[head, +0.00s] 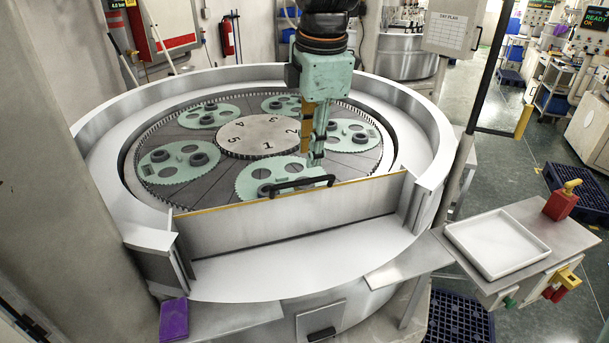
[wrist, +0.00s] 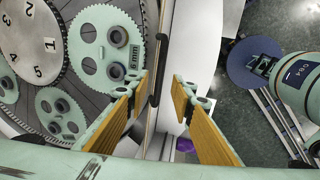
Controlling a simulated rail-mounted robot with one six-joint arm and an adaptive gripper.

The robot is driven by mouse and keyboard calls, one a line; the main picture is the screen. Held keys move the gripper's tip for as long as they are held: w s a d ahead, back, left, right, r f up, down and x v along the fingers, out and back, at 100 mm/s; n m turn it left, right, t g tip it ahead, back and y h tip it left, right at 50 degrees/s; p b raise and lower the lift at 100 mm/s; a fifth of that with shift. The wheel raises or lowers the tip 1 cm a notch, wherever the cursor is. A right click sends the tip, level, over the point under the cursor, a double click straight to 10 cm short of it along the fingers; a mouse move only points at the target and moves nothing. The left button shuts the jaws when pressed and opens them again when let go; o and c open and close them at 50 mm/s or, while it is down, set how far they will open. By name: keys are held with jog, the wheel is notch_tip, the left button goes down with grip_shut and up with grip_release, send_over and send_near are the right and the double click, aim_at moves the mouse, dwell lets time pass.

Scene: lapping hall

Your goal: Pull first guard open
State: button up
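The guard (head: 290,213) is an upright grey panel with a yellow top edge, standing across the front of the round lapping machine. A black bar handle (head: 303,183) sits at its top edge. My gripper (head: 317,160) points down just above and behind the right part of the handle in the head view. In the wrist view my gripper (wrist: 159,82) is open, its two orange-padded fingers spread. The handle (wrist: 154,99) shows between the fingers, closer to the left one. I cannot tell whether a finger touches it.
Green toothed carriers (head: 183,160) lie behind the guard around a numbered centre plate (head: 258,135). A raised grey rim (head: 95,170) surrounds them. A side table with a white tray (head: 497,245) and a red block (head: 560,205) stands right. A purple item (head: 173,320) lies front left.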

aim_at(308, 179)
jog(key=shift+w+a+f, duration=0.1)
jog(key=shift+w+f, duration=0.15)
jog(key=shift+f, duration=1.1)
jog(key=shift+w+a+f, duration=0.1)
jog(key=shift+w+f, duration=0.15)
jog(key=shift+f, duration=1.05)
jog(key=shift+w+f, duration=0.25)
jog(key=shift+f, duration=1.1)
jog(key=shift+c, duration=0.3)
grip_shut()
